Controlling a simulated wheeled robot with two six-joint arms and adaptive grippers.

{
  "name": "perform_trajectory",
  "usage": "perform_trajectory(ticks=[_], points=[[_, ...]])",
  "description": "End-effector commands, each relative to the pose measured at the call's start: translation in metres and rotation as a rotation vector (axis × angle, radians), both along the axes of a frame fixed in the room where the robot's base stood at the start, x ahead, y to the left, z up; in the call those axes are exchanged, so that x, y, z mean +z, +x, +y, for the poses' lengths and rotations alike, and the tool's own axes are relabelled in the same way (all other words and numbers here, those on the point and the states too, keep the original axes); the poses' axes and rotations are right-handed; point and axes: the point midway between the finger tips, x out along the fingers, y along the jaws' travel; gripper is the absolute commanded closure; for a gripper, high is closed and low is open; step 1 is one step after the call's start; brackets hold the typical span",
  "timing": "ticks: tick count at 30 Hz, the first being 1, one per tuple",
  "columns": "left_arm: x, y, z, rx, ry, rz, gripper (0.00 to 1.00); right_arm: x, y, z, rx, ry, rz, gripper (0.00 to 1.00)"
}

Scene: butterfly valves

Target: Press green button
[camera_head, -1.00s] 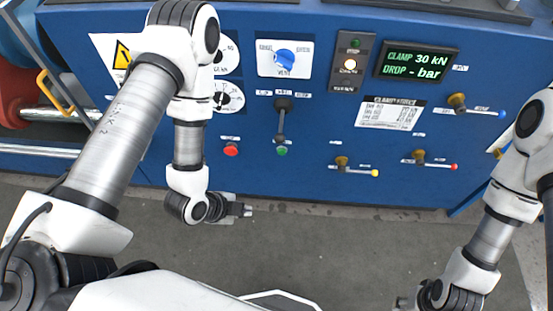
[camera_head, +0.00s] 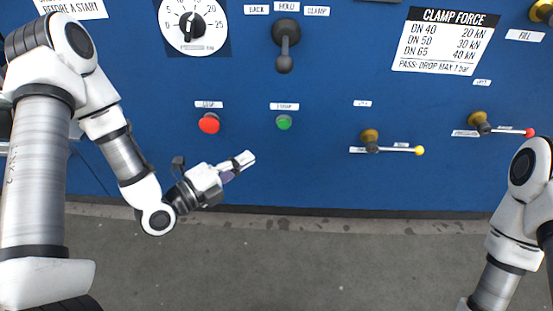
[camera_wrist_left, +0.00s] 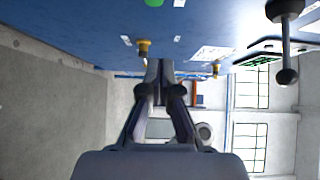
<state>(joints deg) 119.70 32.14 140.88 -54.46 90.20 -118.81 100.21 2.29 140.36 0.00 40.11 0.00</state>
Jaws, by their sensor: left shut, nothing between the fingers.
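The green button (camera_head: 284,122) sits on the blue panel (camera_head: 330,175), under a small white label. Its green edge also shows at the top of the left wrist view (camera_wrist_left: 153,2). My left gripper (camera_head: 245,160) is shut and empty. Its tips are below and to the left of the green button in the head view, apart from it. The closed fingers show in the middle of the left wrist view (camera_wrist_left: 160,68). My right arm shows at the lower right of the head view, but its gripper is out of frame.
A red button (camera_head: 209,123) is left of the green one. A black lever (camera_head: 285,45) hangs above it. A yellow-tipped valve handle (camera_head: 390,149) and a red-tipped one (camera_head: 500,129) stick out at the right. Grey floor (camera_head: 330,260) is clear below.

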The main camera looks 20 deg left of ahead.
Motion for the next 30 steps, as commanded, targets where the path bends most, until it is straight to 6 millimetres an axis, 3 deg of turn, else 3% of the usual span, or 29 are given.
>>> perform_trajectory(ticks=[1,3,18,23,30], points=[[-0.019,0.002,0.002,0.007,-0.004,-0.01,1.0,-0.023,0.0,0.0,0.0,0.0,0.0,0.6],[-0.021,0.003,0.003,0.01,-0.007,-0.018,1.0,-0.028,0.0,0.0,0.0,0.0,-0.001,0.6],[-0.019,0.009,0.0,0.006,-0.003,-0.021,1.0,-0.03,0.0,0.0,0.0,0.0,-0.001,0.6],[-0.021,0.029,-0.013,0.003,0.001,-0.026,1.0,-0.043,0.0,0.0,0.0,0.0,-0.001,0.6],[-0.021,0.076,-0.038,0.005,0.0,-0.026,1.0,-0.063,0.0,0.0,0.0,0.0,-0.001,0.6]])
